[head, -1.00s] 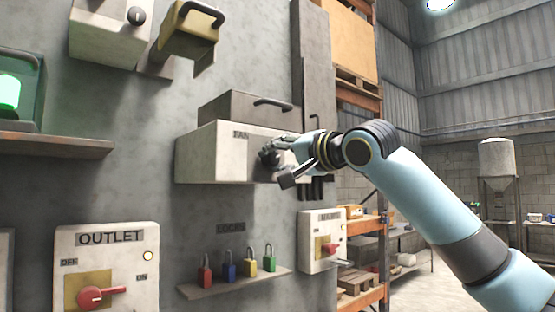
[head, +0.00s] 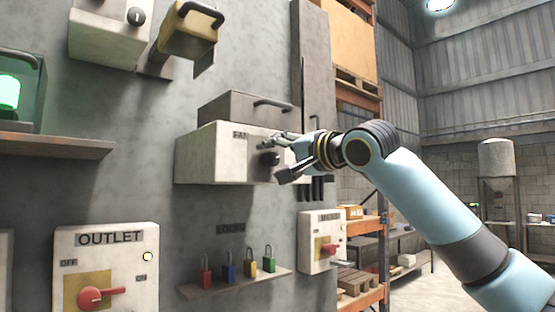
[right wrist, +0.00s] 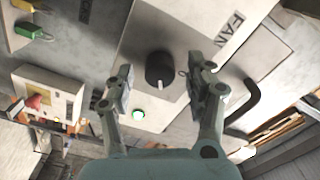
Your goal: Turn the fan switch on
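The fan box (head: 208,152) is a pale box on the wall, labelled FAN. Its dark round switch knob (head: 268,159) is on the front face. In the right wrist view the knob (right wrist: 159,67) sits between my fingers, with a white mark toward the picture's bottom. My left gripper is not in view.
A grey case with a dark handle (head: 273,103) is above the fan box. Below are a shelf of coloured padlocks (head: 235,280), an outlet panel (head: 105,265) and another switch box (head: 322,242). Orange shelving (head: 372,270) stands to the right.

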